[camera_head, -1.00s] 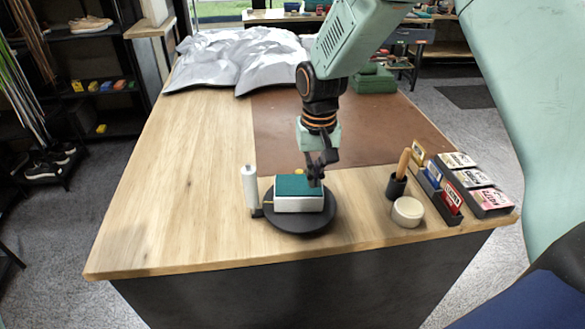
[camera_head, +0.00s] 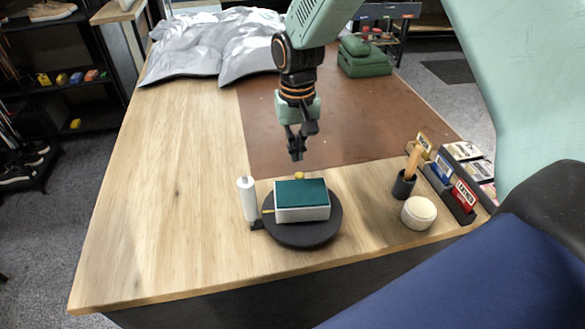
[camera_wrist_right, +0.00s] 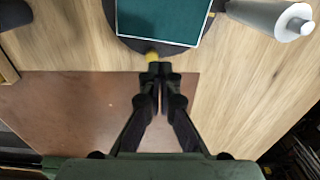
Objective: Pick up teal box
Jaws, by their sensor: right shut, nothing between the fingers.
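The teal box (camera_head: 301,198), with a teal top and white sides, sits on a round black stand (camera_head: 305,234) near the front edge of the table. Its teal top (camera_wrist_right: 163,20) fills the upper middle of the right wrist view. My right gripper (camera_head: 297,156) is shut and empty, above and behind the box, apart from it. In the right wrist view its fingertips (camera_wrist_right: 160,68) are together below the box's edge, by a small yellow piece (camera_wrist_right: 152,57). My left gripper is not in view.
A white roller (camera_head: 247,198) stands just left of the stand. A round tub (camera_head: 418,212), a brush cup (camera_head: 403,184) and a rack of small boxes (camera_head: 452,186) are at the right. Grey crumpled sheeting (camera_head: 222,45) lies at the back. The left wood surface is clear.

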